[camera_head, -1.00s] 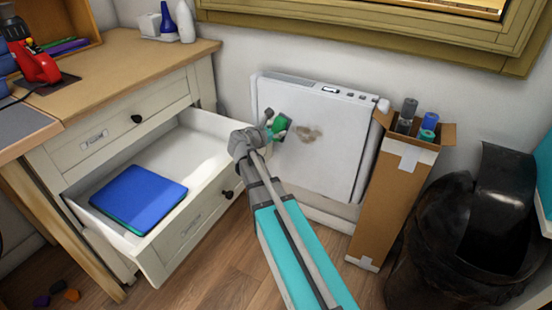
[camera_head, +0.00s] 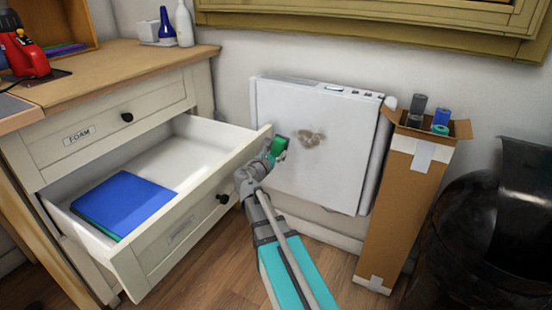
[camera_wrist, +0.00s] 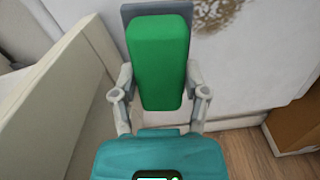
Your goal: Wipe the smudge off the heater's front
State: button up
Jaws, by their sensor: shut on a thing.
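The heater (camera_head: 340,170) is a white panel on the wall. A brown smudge (camera_head: 311,139) is on the upper left part of its front. It also shows at the top of the wrist view (camera_wrist: 215,12). My gripper (camera_head: 272,149) is at the heater's left edge, left of the smudge. It is shut on a green block with a grey backing (camera_wrist: 160,62), which I take for the wiper. The block also shows in the head view (camera_head: 279,146). I cannot tell whether it touches the heater.
An open drawer (camera_head: 215,205) holding blue and green sheets (camera_head: 124,203) stands close left of my gripper. A tall cardboard box (camera_head: 398,205) with several rolls stands right of the heater, beside a black bin (camera_head: 475,240). Wooden floor lies in front.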

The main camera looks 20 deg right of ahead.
aim_at(309, 142)
jog(key=shift+w+d, duration=0.1)
jog(key=shift+d, duration=0.05)
dwell(0.4)
jog(key=shift+x, duration=2.8)
jog(key=shift+x, duration=1)
jog(key=shift+s+d, duration=0.45)
jog(key=shift+s, duration=0.25)
jog(key=shift+s+d, duration=0.45)
jog(key=shift+s, duration=0.25)
jog(key=shift+s+d, duration=0.1)
jog(key=shift+d, duration=0.05)
jog(key=shift+s, duration=0.1)
jog(key=shift+s+d, duration=1.25)
